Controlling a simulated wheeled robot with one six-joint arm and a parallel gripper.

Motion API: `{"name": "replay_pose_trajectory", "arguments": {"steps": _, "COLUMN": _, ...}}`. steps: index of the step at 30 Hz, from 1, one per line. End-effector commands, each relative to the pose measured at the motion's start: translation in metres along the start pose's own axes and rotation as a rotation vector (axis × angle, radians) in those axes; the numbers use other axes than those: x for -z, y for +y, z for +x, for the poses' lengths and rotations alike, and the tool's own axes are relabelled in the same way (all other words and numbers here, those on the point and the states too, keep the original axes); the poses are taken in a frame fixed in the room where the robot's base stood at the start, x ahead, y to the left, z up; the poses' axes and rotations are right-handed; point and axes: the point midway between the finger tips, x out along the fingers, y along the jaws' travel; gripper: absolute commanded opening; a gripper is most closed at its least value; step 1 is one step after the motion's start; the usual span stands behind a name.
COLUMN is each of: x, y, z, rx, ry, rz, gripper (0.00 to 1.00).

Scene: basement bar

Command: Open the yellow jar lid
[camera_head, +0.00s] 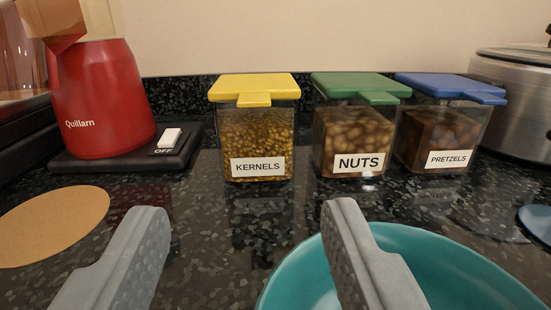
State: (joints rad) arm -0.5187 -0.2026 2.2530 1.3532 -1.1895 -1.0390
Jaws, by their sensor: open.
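The yellow-lidded jar (253,135) stands upright on the dark counter, near the centre of the view. It is clear, labelled KERNELS and filled with yellow kernels. Its yellow lid (255,86) lies flat on top, with a small tab (254,100) jutting out at the front. The lid looks closed. My gripper (245,215) is in the foreground, with one grey finger on the left and one on the right. It is open and empty, and it is apart from the jar, which stands beyond the fingers and between them in the picture.
To the right stand a green-lidded NUTS jar (350,137) and a blue-lidded PRETZELS jar (440,135). A teal bowl (440,265) sits at the front right, partly behind my right finger. A red kettle (100,95) on a black base and a round tan mat (50,225) are left.

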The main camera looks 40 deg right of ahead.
Motion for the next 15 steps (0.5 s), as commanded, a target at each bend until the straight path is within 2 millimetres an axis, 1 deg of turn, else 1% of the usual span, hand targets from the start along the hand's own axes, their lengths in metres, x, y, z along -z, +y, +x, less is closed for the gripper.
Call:
{"name": "replay_pose_trajectory", "arguments": {"steps": 5, "x": -0.004, "y": -0.001, "z": 0.006, "rx": -0.017, "ry": -0.007, "rz": -0.012, "gripper": 0.51}}
{"name": "replay_pose_trajectory", "arguments": {"steps": 8, "x": -0.004, "y": 0.0, "z": 0.017, "rx": -0.017, "ry": -0.006, "rz": -0.011, "gripper": 0.51}}
{"name": "replay_pose_trajectory", "arguments": {"steps": 15, "x": -0.004, "y": 0.001, "z": 0.05, "rx": -0.016, "ry": -0.007, "rz": -0.01, "gripper": 0.51}}
